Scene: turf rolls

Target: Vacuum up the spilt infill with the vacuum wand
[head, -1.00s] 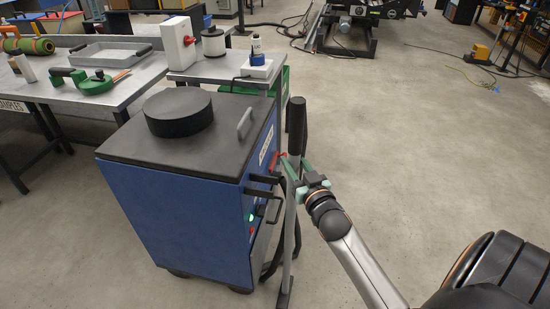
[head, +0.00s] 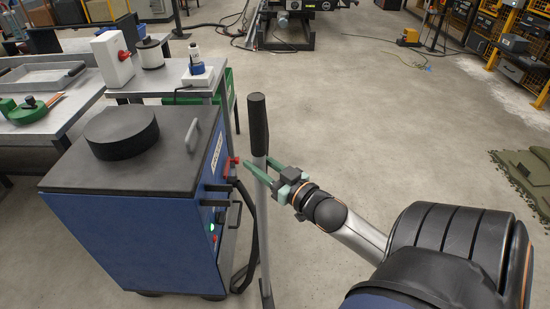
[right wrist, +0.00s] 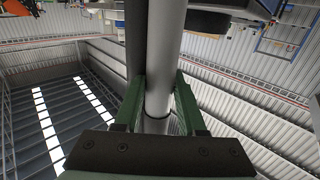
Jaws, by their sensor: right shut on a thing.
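The vacuum wand (head: 262,210) is a grey tube with a black handle at its top. It stands upright in the head view, just right of the blue vacuum unit (head: 130,230). My right gripper (head: 262,170) is shut on the tube below the black handle. In the right wrist view the green fingers (right wrist: 158,95) lie on both sides of the grey tube (right wrist: 164,60). A black hose (head: 247,240) hangs between the unit and the wand. The wand's foot (head: 266,295) is near the floor; I cannot tell if it touches. No spilt infill can be made out. My left gripper is not in view.
A workbench (head: 50,120) with a tray and green tool stands at the left. A grey side table (head: 175,85) holds a white box and a spool. Open concrete floor (head: 390,120) lies right of the wand. A ragged green turf piece (head: 525,175) lies at the far right.

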